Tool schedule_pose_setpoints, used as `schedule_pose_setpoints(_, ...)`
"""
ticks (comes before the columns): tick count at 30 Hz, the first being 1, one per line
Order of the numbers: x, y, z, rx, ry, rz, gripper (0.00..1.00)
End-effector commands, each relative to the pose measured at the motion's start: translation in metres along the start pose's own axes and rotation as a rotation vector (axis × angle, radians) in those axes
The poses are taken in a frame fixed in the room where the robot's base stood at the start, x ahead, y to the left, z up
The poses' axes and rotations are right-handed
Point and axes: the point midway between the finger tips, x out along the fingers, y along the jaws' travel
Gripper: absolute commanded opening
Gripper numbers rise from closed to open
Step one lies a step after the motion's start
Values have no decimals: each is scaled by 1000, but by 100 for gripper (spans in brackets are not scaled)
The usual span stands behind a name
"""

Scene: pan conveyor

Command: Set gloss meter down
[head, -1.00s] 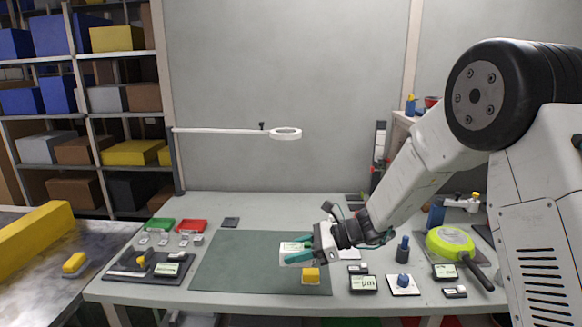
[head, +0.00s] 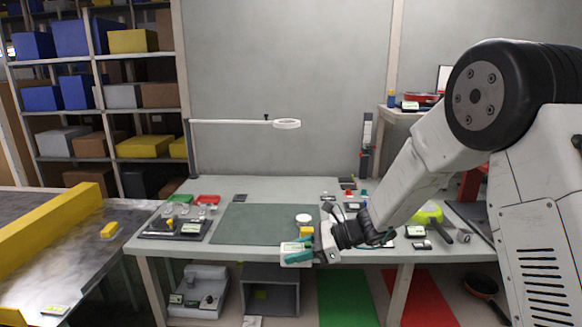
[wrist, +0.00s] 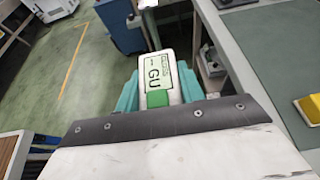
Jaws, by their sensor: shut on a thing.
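The gloss meter (wrist: 158,78) is a small white block with a green-framed display reading GU and a green patch, seen close up in the wrist view. It also shows in the head view (head: 293,247). My gripper (wrist: 160,90) has its teal fingers on both sides of it and is shut on it. In the head view my gripper (head: 300,252) appears at the table's front edge. In the wrist view, floor shows beyond the meter and the table lies to the right. The meter's underside is hidden.
A dark green mat (head: 255,224) lies on the table (head: 190,255), mostly bare, with a yellow-topped block (head: 307,230) and a round white piece (head: 303,219) at its right. A black tray (head: 170,232) stands left. Several instruments crowd the right side. A conveyor (head: 85,270) stands left.

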Motion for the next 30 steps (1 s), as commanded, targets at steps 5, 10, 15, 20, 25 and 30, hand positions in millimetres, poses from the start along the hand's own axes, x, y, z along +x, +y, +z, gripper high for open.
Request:
schedule_pose_setpoints(5,0,-7,3,10,0,-25,7)
schedule_pose_setpoints(10,-3,-16,-7,52,0,-120,7)
schedule_pose_setpoints(15,-20,-30,-29,106,0,-248,7)
schedule_pose_setpoints(20,-44,-42,-59,166,1,-390,7)
schedule_pose_setpoints(25,-83,-51,-107,250,2,-582,7)
schedule_pose_setpoints(30,-133,-49,-166,338,3,-796,7)
